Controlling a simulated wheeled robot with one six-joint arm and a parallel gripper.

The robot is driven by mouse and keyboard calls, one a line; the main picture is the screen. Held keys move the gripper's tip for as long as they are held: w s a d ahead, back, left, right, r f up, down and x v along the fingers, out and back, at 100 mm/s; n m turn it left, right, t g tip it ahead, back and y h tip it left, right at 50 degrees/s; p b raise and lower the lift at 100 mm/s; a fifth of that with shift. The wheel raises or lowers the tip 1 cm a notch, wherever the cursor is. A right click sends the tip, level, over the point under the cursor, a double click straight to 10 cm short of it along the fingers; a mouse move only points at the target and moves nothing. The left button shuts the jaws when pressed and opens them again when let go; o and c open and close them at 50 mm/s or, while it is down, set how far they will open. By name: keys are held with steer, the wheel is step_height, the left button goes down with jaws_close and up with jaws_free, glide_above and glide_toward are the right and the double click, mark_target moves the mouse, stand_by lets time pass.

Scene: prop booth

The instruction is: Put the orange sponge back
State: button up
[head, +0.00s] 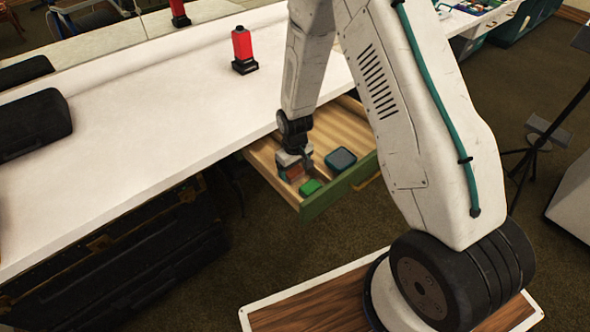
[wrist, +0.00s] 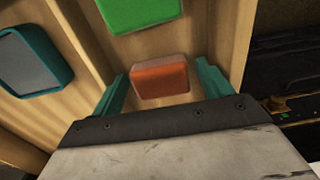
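The orange sponge (wrist: 160,80) is a small block with a paler edge. It is in the open wooden drawer (head: 327,137), against bare wood in the wrist view. My gripper (wrist: 158,92) reaches down into the drawer. Its two teal fingers stand on either side of the sponge, with a narrow gap showing at each side, so it looks open. In the head view my gripper (head: 294,170) hides most of the sponge. I cannot tell whether the sponge touches the drawer floor.
A green block (head: 310,187) lies close to the sponge. A teal-rimmed grey-blue item (head: 340,160) lies in another compartment beyond a divider. The white tabletop (head: 160,120) overhangs the drawer and bears a red bottle-like object (head: 242,50). Dark cases (head: 32,125) stand at left.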

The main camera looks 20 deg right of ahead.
step_height(320, 180, up, 13)
step_height(320, 180, up, 8)
glide_above(295, 172)
steer(key=s, duration=0.2)
steer(key=s+d+r+m, duration=0.2)
steer(key=s+r, duration=0.6)
steer(key=r, duration=0.2)
steer(key=s+r, duration=0.3)
steer(key=s, duration=0.3)
steer(key=s+r+m, duration=0.1)
steer(key=s+r, duration=0.2)
steer(key=s, duration=0.4)
steer(key=s+d+r+t, duration=0.1)
steer(key=s+r, duration=0.3)
steer(key=s, duration=0.2)
steer(key=shift+s+m, duration=0.15)
steer(key=shift+m, duration=0.15)
steer(key=shift+r, duration=0.1)
